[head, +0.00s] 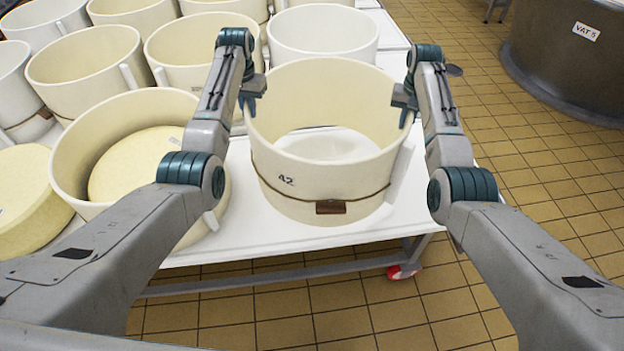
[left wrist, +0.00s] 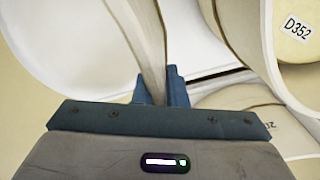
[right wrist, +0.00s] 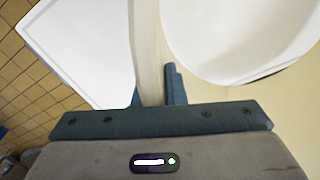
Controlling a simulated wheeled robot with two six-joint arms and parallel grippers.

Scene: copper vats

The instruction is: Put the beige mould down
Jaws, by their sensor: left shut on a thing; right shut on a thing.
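The beige mould (head: 325,180) is a large open ring marked 42, with a cord and a small brown block round its lower wall. It stands upright over the white table (head: 250,235), near the front edge. I cannot tell whether its bottom touches the table. My left gripper (head: 247,100) is shut on the left side of its rim; the wall runs between the fingers in the left wrist view (left wrist: 158,85). My right gripper (head: 405,108) is shut on the right side of its rim, also seen in the right wrist view (right wrist: 152,85).
Several similar moulds crowd the table to the left and behind. The closest on the left (head: 75,165) holds a pale cheese (head: 140,165). Another cheese (head: 30,195) lies at far left. Tiled floor (head: 540,180) is open to the right, and VAT 5 (head: 570,70) stands at back right.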

